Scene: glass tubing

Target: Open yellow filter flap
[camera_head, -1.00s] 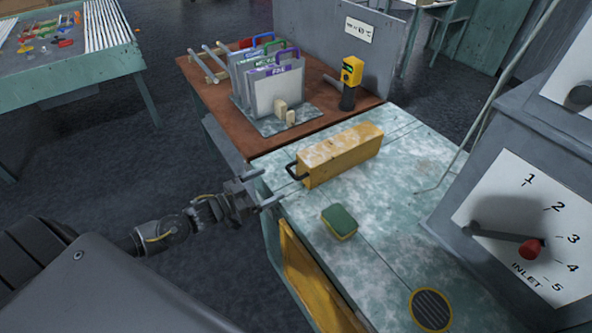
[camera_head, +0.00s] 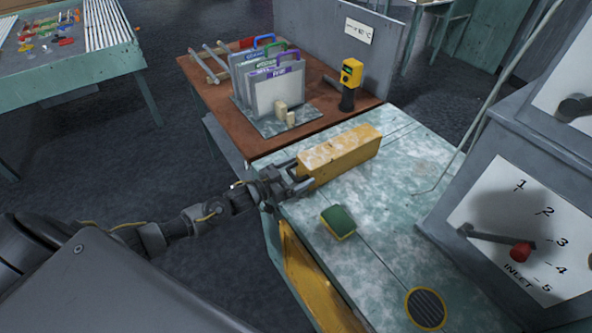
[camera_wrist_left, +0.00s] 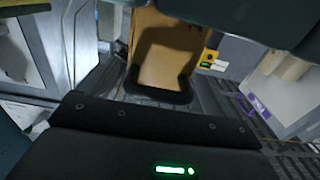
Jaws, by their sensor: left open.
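A long yellow box-shaped flap (camera_head: 341,157) with worn, whitish patches lies on the pale green bench top (camera_head: 400,210). A black handle is on its near left end. My left gripper (camera_head: 299,182) is open at that end and largely covers the handle in the head view. In the left wrist view the yellow end face (camera_wrist_left: 162,50) is straight ahead, with the dark handle (camera_wrist_left: 158,88) at its lower part, in front of my gripper. I cannot tell whether the fingers touch the handle. My right gripper is out of view.
A green and yellow sponge (camera_head: 338,222) lies right of my gripper, near a round yellow-rimmed grate (camera_head: 427,308). A grey inlet panel (camera_head: 520,230) with a red-knobbed lever stands at the right. Behind are a folder rack (camera_head: 270,95) and a yellow-black device (camera_head: 349,85).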

